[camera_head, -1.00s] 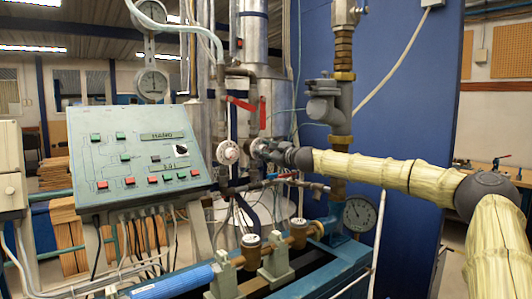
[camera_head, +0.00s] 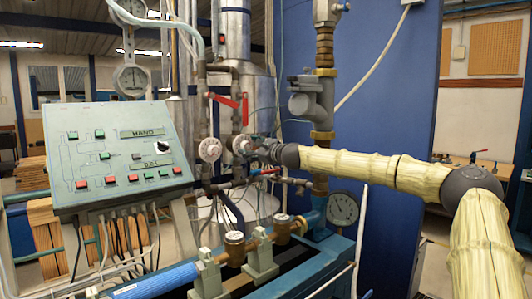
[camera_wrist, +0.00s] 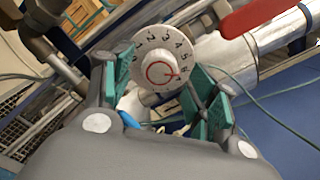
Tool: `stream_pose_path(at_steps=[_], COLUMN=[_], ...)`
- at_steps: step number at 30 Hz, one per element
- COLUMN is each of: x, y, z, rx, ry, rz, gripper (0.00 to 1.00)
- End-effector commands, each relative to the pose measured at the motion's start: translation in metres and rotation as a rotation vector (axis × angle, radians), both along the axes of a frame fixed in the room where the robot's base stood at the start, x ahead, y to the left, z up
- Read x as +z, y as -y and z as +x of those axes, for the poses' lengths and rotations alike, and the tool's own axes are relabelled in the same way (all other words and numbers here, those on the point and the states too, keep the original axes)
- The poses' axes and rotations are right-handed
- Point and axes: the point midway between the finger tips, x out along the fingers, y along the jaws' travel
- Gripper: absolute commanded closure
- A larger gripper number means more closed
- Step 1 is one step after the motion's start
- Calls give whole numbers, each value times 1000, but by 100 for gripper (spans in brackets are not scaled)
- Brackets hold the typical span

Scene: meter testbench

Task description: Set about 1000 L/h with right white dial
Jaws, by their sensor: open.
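The right white dial (camera_head: 241,145) sits on a pipe left of my arm's end in the head view. In the wrist view the white dial (camera_wrist: 160,58) shows numbers around its face and a red ring with a pointer at its centre. My gripper (camera_wrist: 163,85) is open, with one teal finger pad on each side of the dial's lower part. I cannot tell whether the pads touch it. In the head view my gripper (camera_head: 256,148) is right at the dial and partly hides it. The left white dial (camera_head: 210,149) is free, to the left.
Red lever handles (camera_head: 225,101) stand just above the dials; one red handle (camera_wrist: 255,18) is close at the wrist view's upper right. A control panel (camera_head: 115,155) is at left, a round gauge (camera_head: 342,208) below my arm. A blue wall (camera_head: 385,110) stands behind.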

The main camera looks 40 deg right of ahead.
Motion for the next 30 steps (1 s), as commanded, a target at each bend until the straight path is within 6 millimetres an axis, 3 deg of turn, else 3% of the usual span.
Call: stream_pose_path(at_steps=[30], x=[-1], y=[9], z=[-80], rx=[-1], ry=[1], rz=[2], gripper=[42])
